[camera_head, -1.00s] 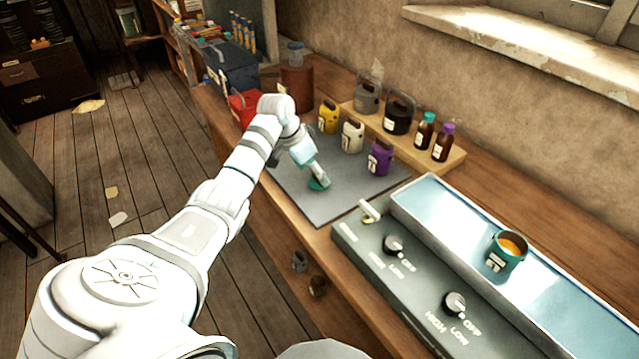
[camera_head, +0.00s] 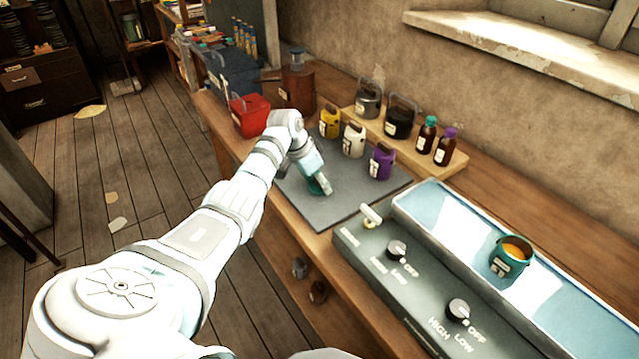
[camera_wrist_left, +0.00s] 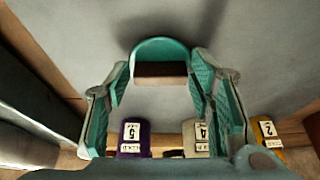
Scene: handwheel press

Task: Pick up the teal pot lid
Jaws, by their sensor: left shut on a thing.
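The teal pot lid (camera_wrist_left: 161,50) shows in the left wrist view as a teal rounded rim with a brown block-like part, between the two fingers of my left gripper (camera_wrist_left: 162,72). My left gripper is shut on it. In the head view the left gripper (camera_head: 321,184) points down at the grey mat (camera_head: 345,204), and a small teal part of the lid (camera_head: 315,187) shows beside the fingertips. The gripper hides most of the lid there, and I cannot tell whether it touches the mat. My right gripper is not in view.
A teal pot (camera_head: 513,254) with orange contents stands in the long tray (camera_head: 455,215) at right. Yellow (camera_head: 330,122), white (camera_head: 353,140) and purple (camera_head: 381,161) containers stand behind the gripper. A red box (camera_head: 249,116) is near the arm. The mat's right part is clear.

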